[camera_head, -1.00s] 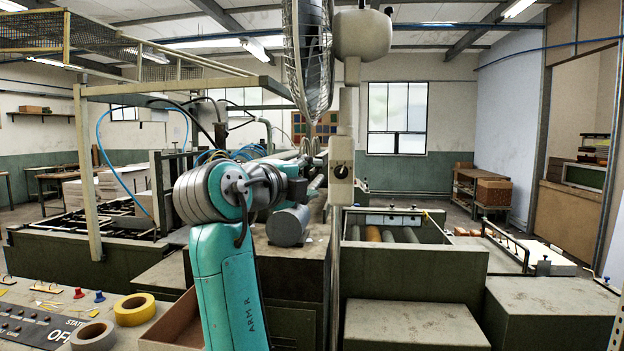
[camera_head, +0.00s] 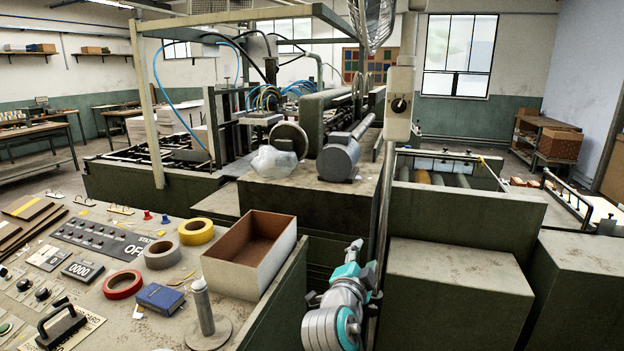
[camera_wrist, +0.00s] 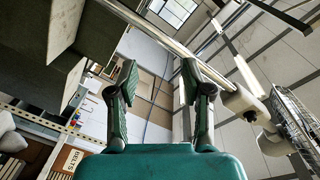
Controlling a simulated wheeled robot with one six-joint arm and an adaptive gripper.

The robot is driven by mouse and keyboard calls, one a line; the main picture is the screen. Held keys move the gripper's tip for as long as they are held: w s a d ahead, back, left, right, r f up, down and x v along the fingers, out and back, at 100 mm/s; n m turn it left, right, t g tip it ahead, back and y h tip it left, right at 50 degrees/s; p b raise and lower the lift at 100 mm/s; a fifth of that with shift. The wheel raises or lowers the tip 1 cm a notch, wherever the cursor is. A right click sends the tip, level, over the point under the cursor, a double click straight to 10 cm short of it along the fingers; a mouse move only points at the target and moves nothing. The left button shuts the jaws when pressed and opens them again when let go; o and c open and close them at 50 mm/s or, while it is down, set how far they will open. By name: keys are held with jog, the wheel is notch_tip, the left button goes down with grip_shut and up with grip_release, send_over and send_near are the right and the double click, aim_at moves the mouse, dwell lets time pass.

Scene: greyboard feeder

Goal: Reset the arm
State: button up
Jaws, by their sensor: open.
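My arm (camera_head: 338,308) is low at the bottom of the head view, its teal and grey links right of the console and in front of the machine. My gripper (camera_wrist: 158,82) shows in the wrist view with its two dark fingers spread apart and nothing between them. The wrist view looks past the fingers at the wall, the window and the ceiling beams. The fingertips are hard to make out in the head view.
A console (camera_head: 130,235) at left carries an open box (camera_head: 228,277), a yellow tape roll (camera_head: 196,231), a red tape roll (camera_head: 122,285), a blue book (camera_head: 160,299) and a grey post (camera_head: 204,308). Green machine blocks (camera_head: 455,303) stand at right. A thin pole (camera_head: 383,215) rises beside my arm.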

jog(key=s+d+f+n+y, duration=0.2)
jog(key=s+f+n, duration=0.2)
jog(key=s+f, duration=0.55)
jog(key=s+d+f+n+y, duration=0.1)
jog(key=s+f+n+y, duration=0.25)
jog(key=s+f, duration=0.65)
jog(key=s+d+f+n+g+y, duration=0.15)
jog(key=s+f+n, duration=0.35)
jog(key=s+f, duration=0.65)
jog(key=s+d+r+n, duration=0.1)
jog(key=s+r, duration=0.3)
jog(key=s, duration=0.9)
jog(key=s+d+r+n, duration=0.1)
jog(key=s+r, duration=0.3)
jog(key=s, duration=1)
jog(key=shift+s+d, duration=0.2)
jog(key=shift+d, duration=0.15)
jog(key=shift+n, duration=0.25)
